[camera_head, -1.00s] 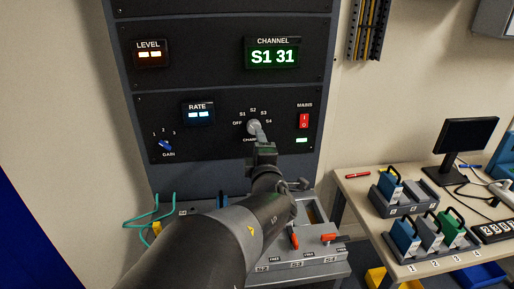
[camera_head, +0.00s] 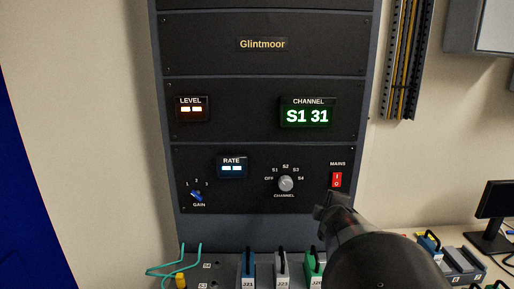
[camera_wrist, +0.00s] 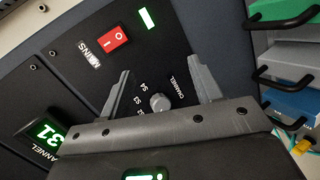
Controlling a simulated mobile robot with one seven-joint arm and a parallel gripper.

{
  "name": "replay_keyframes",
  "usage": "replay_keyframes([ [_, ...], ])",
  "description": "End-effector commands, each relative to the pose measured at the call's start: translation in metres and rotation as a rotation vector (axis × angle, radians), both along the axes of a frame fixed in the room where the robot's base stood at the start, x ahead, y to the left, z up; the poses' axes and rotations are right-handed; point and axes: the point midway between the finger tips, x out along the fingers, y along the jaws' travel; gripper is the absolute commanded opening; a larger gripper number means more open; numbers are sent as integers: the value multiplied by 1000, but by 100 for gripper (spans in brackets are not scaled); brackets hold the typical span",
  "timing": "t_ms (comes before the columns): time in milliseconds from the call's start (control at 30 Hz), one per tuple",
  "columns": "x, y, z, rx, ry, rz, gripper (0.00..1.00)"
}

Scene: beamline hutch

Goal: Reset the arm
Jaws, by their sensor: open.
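My gripper (camera_head: 328,205) is in front of the rack panel, below the red MAINS switch (camera_head: 337,180) and right of the grey CHANNEL knob (camera_head: 285,183). In the wrist view my gripper (camera_wrist: 158,69) is open, its two grey fingers apart with nothing held. The knob (camera_wrist: 160,102) shows in the gap between them there, but the head view shows the gripper clear of it. The CHANNEL display (camera_head: 307,115) reads S1 31. My arm hides the panel's lower right.
Blue (camera_head: 248,266), grey (camera_head: 281,266) and green (camera_head: 314,264) handled modules stand below the panel, with teal cables (camera_head: 180,262) to their left. A monitor (camera_head: 495,210) stands on the right-hand bench. A grey wall box (camera_head: 480,28) hangs upper right.

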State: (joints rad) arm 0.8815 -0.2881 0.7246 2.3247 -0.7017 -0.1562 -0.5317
Motion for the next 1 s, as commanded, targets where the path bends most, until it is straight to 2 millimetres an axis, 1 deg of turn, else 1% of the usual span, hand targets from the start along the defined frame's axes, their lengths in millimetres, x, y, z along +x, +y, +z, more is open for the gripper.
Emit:
replay_keyframes([
  [100,-9,-23,-7,26,88,-109,59],
  [167,-18,-32,-9,47,120,-179,59],
  [267,-40,-40,-8,112,154,-302,59],
  [367,-72,-40,-6,212,172,-428,59],
  [467,-110,-33,-6,355,188,-547,59],
  [533,-138,-24,-9,474,204,-620,59],
  [600,-166,-14,-13,600,233,-684,59],
  [700,-202,3,-22,771,292,-751,59],
  [800,-230,19,-30,909,360,-793,59],
  [833,-237,23,-32,940,380,-801,59],
  [900,-248,30,-35,1000,417,-816,59],
  [1000,-258,36,-38,1047,451,-827,59],
])
